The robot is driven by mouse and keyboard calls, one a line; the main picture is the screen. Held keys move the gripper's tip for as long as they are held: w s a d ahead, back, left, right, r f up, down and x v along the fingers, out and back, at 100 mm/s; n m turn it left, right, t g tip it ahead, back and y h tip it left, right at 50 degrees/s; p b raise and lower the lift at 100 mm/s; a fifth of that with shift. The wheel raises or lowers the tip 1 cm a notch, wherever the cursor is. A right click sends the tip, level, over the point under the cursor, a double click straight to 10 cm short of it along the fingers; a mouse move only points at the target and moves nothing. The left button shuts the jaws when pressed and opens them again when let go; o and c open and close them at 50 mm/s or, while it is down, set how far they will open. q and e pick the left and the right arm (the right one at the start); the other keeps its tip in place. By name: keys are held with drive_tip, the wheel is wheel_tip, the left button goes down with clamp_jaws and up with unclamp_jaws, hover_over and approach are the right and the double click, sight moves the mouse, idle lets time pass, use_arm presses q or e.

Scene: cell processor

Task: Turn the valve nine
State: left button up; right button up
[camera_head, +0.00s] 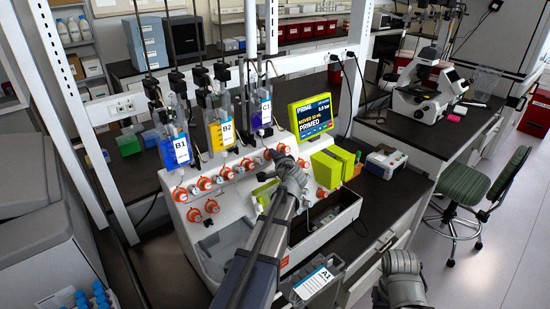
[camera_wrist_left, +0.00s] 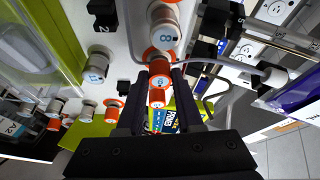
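Valve eight (camera_wrist_left: 165,29) sits just above valve nine in the left wrist view. My right arm shows at the lower right of the head view, without visible fingers.
A green-framed screen (camera_head: 311,117) stands close beyond my left gripper and reads "PRIMED". Bags B1 (camera_head: 179,150), B2 (camera_head: 221,130) and C1 (camera_head: 263,112) hang behind the valves. Another orange valve (camera_head: 211,206) sits on the front panel. Bag A1 (camera_head: 314,281) lies at the front.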

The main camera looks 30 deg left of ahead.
use_arm(q)
drive_tip(key=o, duration=0.4)
drive_tip(key=p+v, duration=0.2)
drive_tip(key=v, duration=0.6)
drive_tip(key=shift+w, duration=0.1)
